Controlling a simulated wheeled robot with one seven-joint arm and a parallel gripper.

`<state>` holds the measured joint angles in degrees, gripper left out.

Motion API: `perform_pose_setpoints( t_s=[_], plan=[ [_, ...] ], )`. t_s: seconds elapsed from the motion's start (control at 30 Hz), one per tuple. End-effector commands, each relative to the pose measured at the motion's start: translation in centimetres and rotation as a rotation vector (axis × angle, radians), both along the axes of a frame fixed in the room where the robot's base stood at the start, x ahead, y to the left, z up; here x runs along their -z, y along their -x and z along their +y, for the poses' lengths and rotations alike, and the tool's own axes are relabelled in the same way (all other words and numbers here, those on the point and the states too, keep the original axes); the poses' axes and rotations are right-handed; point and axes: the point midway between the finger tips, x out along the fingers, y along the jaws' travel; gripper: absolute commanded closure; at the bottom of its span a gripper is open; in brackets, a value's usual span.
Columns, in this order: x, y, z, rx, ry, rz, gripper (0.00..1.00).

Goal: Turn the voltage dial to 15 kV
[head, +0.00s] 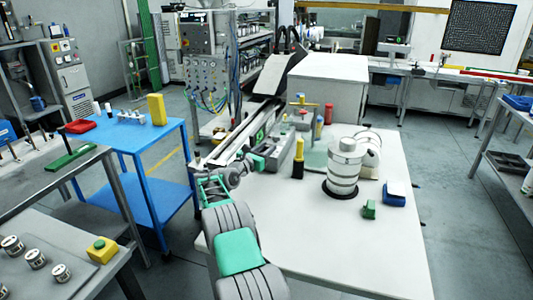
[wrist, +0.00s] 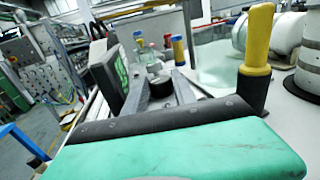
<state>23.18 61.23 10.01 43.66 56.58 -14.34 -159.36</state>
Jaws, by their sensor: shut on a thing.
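My gripper (head: 256,161) reaches in from the left at the near end of the long machine on the white table, beside its dark box with a green display (head: 261,134). In the wrist view the display box (wrist: 107,72) stands just left of my gripper (wrist: 162,84). A round dark knob, seemingly the voltage dial (wrist: 160,90), sits between the grey fingers, which are shut on it. The dial's scale and pointer cannot be read. The green and black gripper body fills the lower wrist view. In the head view my gripper hides the dial.
A yellow-and-black handled tool (head: 298,158) stands close to the right of my gripper, also large in the wrist view (wrist: 257,55). A white ribbed cylinder (head: 345,165), a green block (head: 369,209) and a blue box (head: 394,196) stand farther right. The table's front is clear.

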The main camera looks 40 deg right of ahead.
Motion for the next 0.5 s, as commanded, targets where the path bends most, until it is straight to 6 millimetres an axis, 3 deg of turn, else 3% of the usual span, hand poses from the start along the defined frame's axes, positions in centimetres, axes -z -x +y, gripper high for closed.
perform_pose_setpoints(
  t_s=[0.1,0.13,0.37,0.5],
  plan=[
    [-0.22,0.09,-0.08,0.002,0.002,-0.001,1.0],
    [-0.22,0.09,-0.08,0.002,0.002,-0.001,0.65],
    [-0.09,0.01,0.0,-0.001,0.001,0.001,0.46],
    [-0.03,-0.07,0.08,-0.003,0.0,0.001,0.46]
  ],
)
